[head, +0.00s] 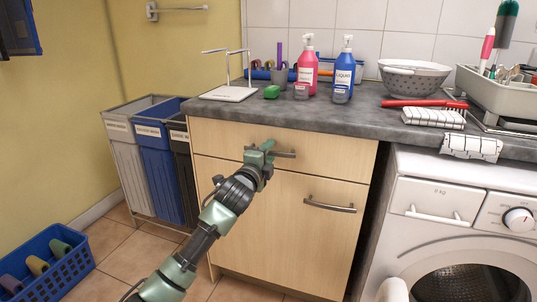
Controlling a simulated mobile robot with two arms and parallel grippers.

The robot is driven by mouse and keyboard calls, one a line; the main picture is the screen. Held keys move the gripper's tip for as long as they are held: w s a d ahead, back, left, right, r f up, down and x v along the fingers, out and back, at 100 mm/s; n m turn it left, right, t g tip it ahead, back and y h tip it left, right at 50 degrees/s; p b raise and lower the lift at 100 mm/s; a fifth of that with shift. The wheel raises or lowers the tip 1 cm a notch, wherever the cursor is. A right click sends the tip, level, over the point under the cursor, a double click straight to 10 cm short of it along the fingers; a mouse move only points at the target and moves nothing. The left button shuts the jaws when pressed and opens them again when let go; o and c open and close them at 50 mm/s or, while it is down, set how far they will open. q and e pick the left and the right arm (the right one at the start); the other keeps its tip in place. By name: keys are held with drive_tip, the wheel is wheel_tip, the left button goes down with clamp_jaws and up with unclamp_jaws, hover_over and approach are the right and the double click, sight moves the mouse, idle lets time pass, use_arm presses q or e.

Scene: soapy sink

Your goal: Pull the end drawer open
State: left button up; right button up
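The end drawer (325,149) is the top front of the light wooden cabinet, under the grey worktop. It looks shut, its front flush with the door below. Its dark bar handle (286,154) runs sideways near the middle. My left gripper (265,150) is at the left part of this handle and hides some of it. Whether its fingers are closed around the bar or still apart is too small to tell.
Below the drawer is a cabinet door (290,235) with its own handle (330,205). Bins (160,165) stand left of the cabinet, a washing machine (460,235) right. A blue basket (60,270) is on the floor. Soap bottles (307,72) and a colander (414,80) stand on the worktop.

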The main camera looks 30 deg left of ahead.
use_arm(q)
clamp_jaws()
drive_tip(key=shift+f, duration=0.1)
idle(1.2)
